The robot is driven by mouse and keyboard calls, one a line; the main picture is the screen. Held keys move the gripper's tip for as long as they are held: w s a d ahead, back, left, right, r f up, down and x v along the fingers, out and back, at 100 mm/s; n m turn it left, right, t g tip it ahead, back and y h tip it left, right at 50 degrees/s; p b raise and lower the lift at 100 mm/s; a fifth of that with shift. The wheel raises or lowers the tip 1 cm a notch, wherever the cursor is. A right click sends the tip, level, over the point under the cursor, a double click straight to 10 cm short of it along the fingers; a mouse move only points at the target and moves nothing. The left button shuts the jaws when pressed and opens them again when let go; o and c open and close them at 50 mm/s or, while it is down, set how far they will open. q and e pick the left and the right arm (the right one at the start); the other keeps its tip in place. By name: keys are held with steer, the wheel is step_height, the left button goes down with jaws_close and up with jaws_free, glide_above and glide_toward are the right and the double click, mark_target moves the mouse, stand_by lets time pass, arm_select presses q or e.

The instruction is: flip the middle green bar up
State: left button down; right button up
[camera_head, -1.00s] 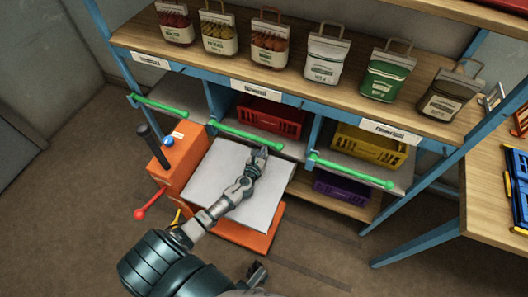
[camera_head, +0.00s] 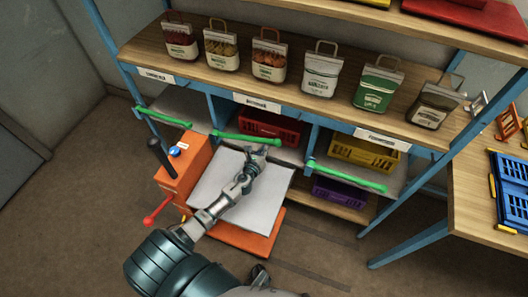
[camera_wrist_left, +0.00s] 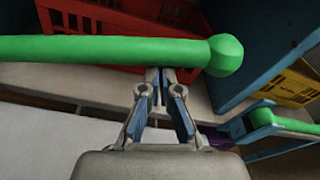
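The middle green bar (camera_head: 247,137) runs across the front of the shelf's middle bay, below the wooden shelf. In the left wrist view the green bar (camera_wrist_left: 110,50) crosses the top, its knob end at the right. My left gripper (camera_head: 262,150) is at the right part of this bar. In the left wrist view its fingertips (camera_wrist_left: 160,75) are together at the bar's lower edge, with the bar not between them as far as I see. My right gripper (camera_head: 259,275) shows only partly and dark at the bottom edge.
Green bars also front the left bay (camera_head: 163,118) and right bay (camera_head: 345,176). Red (camera_head: 268,125), yellow (camera_head: 365,152) and purple (camera_head: 342,192) crates sit behind. An orange cart (camera_head: 185,170) with a pale top (camera_head: 215,185) stands below my left arm. Bags line the shelf above.

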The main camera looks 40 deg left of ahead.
arm_select(q)
steer(key=s+a+r+n+p, duration=0.1)
steer(key=a+r+n+p, duration=0.2)
steer(key=a+r, duration=0.2)
steer(key=s+a+r+n+t+h+p, duration=0.1)
steer(key=a+r+n+p, duration=0.2)
steer(key=r, duration=0.4)
steer(key=s+a+r+n+p, duration=0.1)
steer(key=a+r+n+p, duration=0.3)
steer(key=a+r, duration=0.3)
steer(key=shift+s, duration=0.3)
steer(key=shift+s+a+r+n+t+p, duration=0.15)
steer(key=shift+a+r+n+p, duration=0.1)
steer(key=shift+a, duration=0.3)
steer(key=shift+s+a+r+n+t+p, duration=0.15)
steer(key=shift+a+n, duration=0.1)
steer(key=shift+a, duration=0.3)
arm_select(e)
steer(key=s+d+f, duration=0.1)
steer(key=s+f, duration=0.4)
steer(key=s, duration=0.4)
steer(key=s+d+f+g, duration=0.1)
steer(key=s+d+f, duration=0.1)
steer(key=s+f, duration=0.4)
steer(key=shift+s+d, duration=0.2)
steer(key=shift+s, duration=1.45)
